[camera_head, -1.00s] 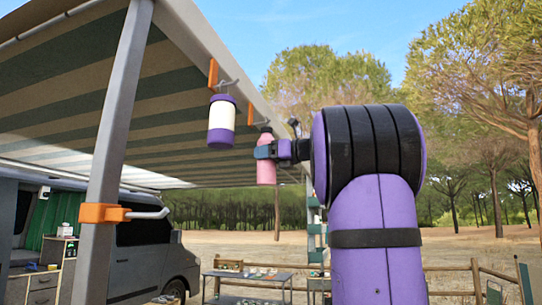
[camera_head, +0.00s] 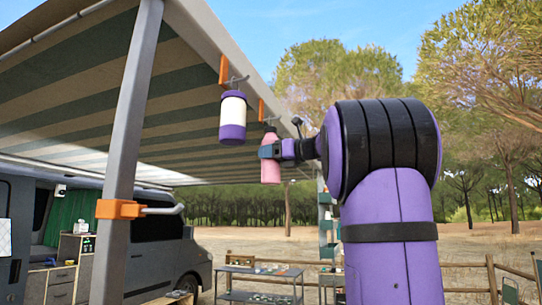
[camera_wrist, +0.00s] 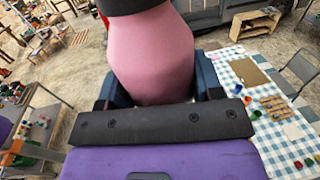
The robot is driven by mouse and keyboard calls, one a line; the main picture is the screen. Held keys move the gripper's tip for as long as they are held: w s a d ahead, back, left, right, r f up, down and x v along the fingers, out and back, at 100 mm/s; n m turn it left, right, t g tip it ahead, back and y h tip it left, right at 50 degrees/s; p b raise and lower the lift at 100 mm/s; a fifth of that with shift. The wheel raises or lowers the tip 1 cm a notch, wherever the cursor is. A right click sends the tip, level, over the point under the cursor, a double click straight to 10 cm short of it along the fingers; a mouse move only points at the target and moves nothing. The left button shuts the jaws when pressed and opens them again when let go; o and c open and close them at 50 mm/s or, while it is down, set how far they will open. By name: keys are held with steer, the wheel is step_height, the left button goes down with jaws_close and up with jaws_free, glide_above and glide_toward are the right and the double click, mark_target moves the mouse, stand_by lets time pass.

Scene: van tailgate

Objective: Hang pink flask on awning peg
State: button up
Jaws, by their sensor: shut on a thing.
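The pink flask (camera_head: 270,166) is held upright in my gripper (camera_head: 268,151), just below the awning edge. In the wrist view the flask (camera_wrist: 150,58) fills the space between the two jaws (camera_wrist: 160,92), and its dark cap shows at the top edge. An orange awning peg mount (camera_head: 261,110) is right above the flask. I cannot tell whether the flask's loop touches the peg's hook. A second orange peg (camera_head: 224,70) to the left carries a purple and white flask (camera_head: 232,118).
A grey awning post (camera_head: 127,120) with an orange clamp and bar stands at the left. The van (camera_head: 158,250) is behind it. A table (camera_head: 262,280) with small things stands below. The wrist view shows a checkered table (camera_wrist: 262,120) on the right.

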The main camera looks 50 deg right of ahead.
steer(key=o, duration=1.2)
steer(key=v, duration=1.1)
